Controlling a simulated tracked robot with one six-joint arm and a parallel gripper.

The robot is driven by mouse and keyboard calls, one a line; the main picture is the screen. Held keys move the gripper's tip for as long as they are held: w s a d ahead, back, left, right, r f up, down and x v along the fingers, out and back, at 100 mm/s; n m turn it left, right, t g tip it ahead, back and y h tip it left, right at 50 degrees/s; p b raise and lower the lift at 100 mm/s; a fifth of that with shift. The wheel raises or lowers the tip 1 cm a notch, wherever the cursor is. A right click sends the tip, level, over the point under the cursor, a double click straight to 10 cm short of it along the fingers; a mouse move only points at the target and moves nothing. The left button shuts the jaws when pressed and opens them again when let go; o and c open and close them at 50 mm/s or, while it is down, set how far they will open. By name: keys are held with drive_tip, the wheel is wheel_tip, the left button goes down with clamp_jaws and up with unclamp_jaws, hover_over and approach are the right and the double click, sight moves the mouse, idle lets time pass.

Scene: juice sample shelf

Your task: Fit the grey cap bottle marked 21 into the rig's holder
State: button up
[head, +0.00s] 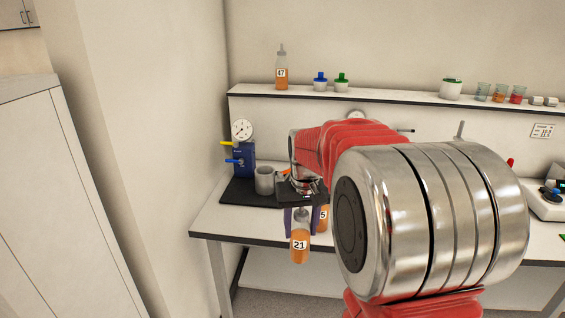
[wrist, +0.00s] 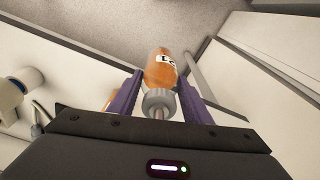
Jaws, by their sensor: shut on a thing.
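The bottle marked 21 (head: 300,248) holds orange juice and has a grey cap. My gripper (head: 304,222) is shut on it near the cap, with a purple finger on each side. The bottle hangs roughly upright in front of the bench's front edge. In the wrist view the bottle (wrist: 160,72) lies between the fingers (wrist: 158,95), its grey cap nearest the camera. The rig (head: 242,160) has a blue body, a dial and a black base. Its grey cup-shaped holder (head: 264,180) stands left of my gripper and looks empty, though its inside is barely visible.
Another orange bottle (head: 323,214), its label ending in 5, stands behind my gripper, partly hidden. A bottle marked 47 (head: 281,72) and blue and green capped items stand on the shelf (head: 390,98). My arm hides the bench's middle. A wall closes the left side.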

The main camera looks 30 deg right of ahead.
drive_tip(key=w+a+f+n, duration=0.1)
drive_tip(key=w+a+f, duration=0.2)
drive_tip(key=a+f, duration=0.3)
drive_tip(key=w+a+f+n, duration=0.2)
drive_tip(key=a+f, duration=0.3)
drive_tip(key=a, duration=0.6)
drive_tip(key=shift+w+a+f+n, duration=0.2)
drive_tip(key=shift+w+f+n, duration=0.15)
drive_tip(key=shift+w, duration=0.35)
